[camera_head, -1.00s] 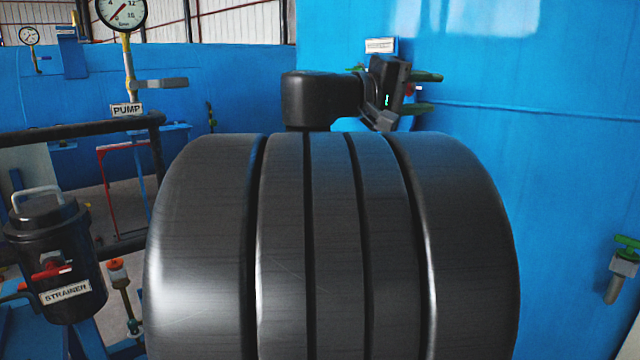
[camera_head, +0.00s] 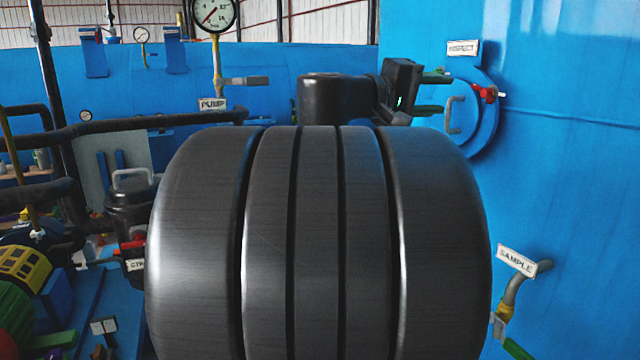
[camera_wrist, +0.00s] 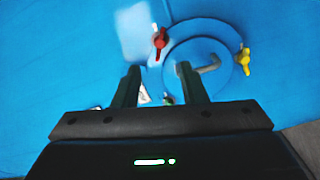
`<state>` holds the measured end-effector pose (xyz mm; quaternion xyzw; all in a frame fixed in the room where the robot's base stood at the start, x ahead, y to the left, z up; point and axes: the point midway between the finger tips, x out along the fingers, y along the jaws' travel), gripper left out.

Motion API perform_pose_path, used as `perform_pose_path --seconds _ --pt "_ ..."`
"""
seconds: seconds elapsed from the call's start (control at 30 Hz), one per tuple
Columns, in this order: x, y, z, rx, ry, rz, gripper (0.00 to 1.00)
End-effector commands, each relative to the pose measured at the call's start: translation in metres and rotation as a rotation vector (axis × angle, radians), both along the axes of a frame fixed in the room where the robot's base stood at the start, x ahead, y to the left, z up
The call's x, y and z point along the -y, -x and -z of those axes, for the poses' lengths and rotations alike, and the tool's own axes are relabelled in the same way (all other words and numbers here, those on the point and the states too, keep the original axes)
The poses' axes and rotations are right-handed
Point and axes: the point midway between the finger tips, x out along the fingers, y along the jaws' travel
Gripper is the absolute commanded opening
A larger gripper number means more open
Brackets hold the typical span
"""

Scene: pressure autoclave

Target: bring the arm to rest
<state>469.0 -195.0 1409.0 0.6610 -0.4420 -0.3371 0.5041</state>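My gripper (camera_head: 436,92) shows in the head view beyond my large dark arm link, pointing right toward the blue tank wall. In the wrist view my gripper (camera_wrist: 160,75) has its two dark green fingers apart, with nothing held between them. A round blue hatch (camera_wrist: 190,42) with a grey handle lies beyond the fingertips there, with a red knob (camera_wrist: 160,40) and a yellow knob (camera_wrist: 243,58) at its rim. In the head view the hatch (camera_head: 489,135) is partly hidden by my arm. I cannot tell the gap between fingers and hatch.
An INSPECT sign (camera_head: 462,48) is above the hatch. A SAMPLE valve (camera_head: 508,300) juts from the wall at lower right. The PUMP gauge (camera_head: 214,12), dark pipes (camera_head: 100,128) and the partly hidden strainer (camera_head: 130,205) stand at left, beside yellow and green machinery (camera_head: 25,268).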

Motion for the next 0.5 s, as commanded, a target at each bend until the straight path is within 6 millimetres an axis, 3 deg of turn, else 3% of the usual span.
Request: perform_pose_path --seconds 0.5 --pt "0.076 -0.031 -0.001 -0.001 0.000 0.003 0.38"
